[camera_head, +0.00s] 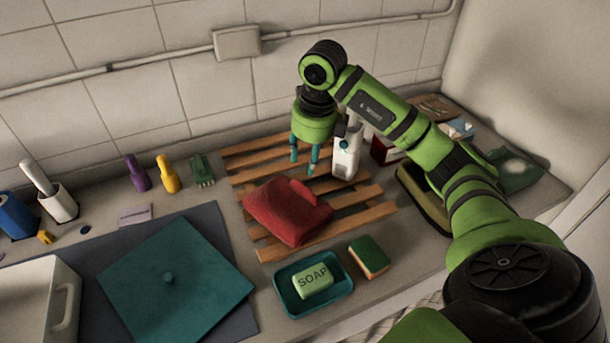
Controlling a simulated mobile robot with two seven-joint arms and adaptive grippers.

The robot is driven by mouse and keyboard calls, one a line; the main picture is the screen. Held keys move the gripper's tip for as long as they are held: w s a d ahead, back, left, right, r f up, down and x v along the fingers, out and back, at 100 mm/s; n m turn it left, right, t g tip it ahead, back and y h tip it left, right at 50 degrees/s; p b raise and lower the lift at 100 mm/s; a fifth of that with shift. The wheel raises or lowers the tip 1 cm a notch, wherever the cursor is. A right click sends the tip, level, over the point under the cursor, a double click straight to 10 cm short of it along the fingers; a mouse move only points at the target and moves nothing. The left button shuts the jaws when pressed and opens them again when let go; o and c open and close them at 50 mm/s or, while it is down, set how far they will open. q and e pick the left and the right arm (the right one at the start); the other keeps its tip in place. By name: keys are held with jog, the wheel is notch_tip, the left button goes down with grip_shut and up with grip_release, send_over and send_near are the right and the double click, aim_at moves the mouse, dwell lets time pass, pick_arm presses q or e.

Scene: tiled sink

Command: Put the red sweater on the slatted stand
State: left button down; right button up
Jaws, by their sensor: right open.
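The red sweater (286,211) is folded into a small bundle. It lies on the left-middle part of the wooden slatted stand (366,217), with bare slats behind, to the right and in front. My right gripper (304,166) points down over the back part of the stand, behind the sweater. Its teal fingers are apart and empty, and clear of the sweater. My left gripper is not in view.
A white bottle (346,156) stands close right of my right gripper. In front of the stand are a teal soap dish (281,291) with green soap (313,281) and a sponge (369,257). A teal lid-like panel (176,277) lies left. Small bottles (166,174) stand at the back left.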

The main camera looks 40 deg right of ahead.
jog(key=shift+s+r, duration=0.15)
jog(key=shift+r, duration=0.65)
jog(key=shift+s+r, duration=0.1)
jog(key=shift+r, duration=0.7)
